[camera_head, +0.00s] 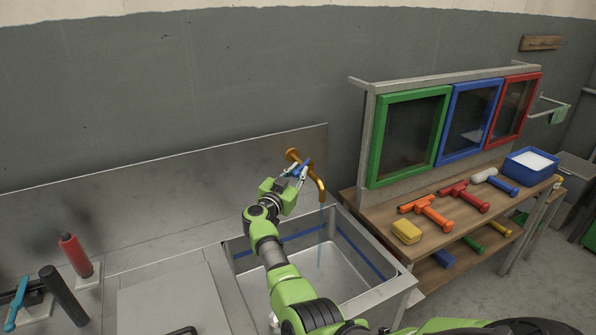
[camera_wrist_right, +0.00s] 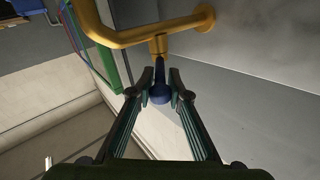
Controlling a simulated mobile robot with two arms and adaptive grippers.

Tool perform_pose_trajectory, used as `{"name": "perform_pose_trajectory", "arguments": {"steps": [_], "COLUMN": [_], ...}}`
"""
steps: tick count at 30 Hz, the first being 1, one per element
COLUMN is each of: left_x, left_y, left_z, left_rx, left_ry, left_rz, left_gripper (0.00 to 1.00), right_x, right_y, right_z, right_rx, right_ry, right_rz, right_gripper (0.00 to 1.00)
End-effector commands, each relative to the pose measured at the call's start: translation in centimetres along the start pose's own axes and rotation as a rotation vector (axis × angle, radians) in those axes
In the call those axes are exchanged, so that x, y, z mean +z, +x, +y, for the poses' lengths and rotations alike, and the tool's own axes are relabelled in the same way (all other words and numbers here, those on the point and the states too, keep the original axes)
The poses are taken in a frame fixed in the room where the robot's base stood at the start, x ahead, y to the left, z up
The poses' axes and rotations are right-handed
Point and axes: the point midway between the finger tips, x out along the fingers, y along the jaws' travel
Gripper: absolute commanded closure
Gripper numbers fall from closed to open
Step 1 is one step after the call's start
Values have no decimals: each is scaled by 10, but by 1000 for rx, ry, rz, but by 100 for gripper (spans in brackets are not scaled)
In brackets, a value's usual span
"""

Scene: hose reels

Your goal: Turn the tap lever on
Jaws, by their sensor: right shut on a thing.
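A brass tap (camera_head: 319,185) comes out of the metal backsplash above a sink, and a thin blue stream of water (camera_head: 320,240) falls from its spout. My right gripper (camera_head: 300,170) is at the tap, shut on its small blue lever (camera_head: 308,166). In the right wrist view the two fingers of the right gripper (camera_wrist_right: 160,88) close on the blue lever (camera_wrist_right: 160,94), just below the brass tap body (camera_wrist_right: 158,44). The fingers hide part of the lever. My left gripper is not in view.
The steel sink (camera_head: 390,290) has a blue line around its inner walls. To the right, a wooden bench (camera_head: 455,251) holds a yellow sponge (camera_head: 406,231), several squeegees and a blue tub (camera_head: 516,170). A red bottle (camera_head: 75,255) and a dark cylinder (camera_head: 63,295) stand at left.

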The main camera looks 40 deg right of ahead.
Motion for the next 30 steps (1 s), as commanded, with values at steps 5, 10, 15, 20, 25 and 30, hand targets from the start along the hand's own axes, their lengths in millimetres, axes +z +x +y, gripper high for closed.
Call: {"name": "perform_pose_trajectory", "arguments": {"steps": [5,10,15,20,25,30], "left_x": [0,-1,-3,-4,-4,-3], "left_y": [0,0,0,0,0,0], "left_z": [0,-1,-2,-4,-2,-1], "left_rx": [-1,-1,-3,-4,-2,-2], "left_ry": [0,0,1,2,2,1], "left_rz": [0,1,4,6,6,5], "left_gripper": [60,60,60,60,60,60], "right_x": [-2,-2,-1,0,0,0], "right_y": [1,1,0,-7,-28,-55], "right_z": [-1,0,0,-1,0,0], "right_rx": [-1,0,1,-1,1,0], "right_ry": [3,2,1,1,4,3], "right_rz": [4,4,2,1,0,0], "right_gripper": [100,73,73,73,73,73]}}
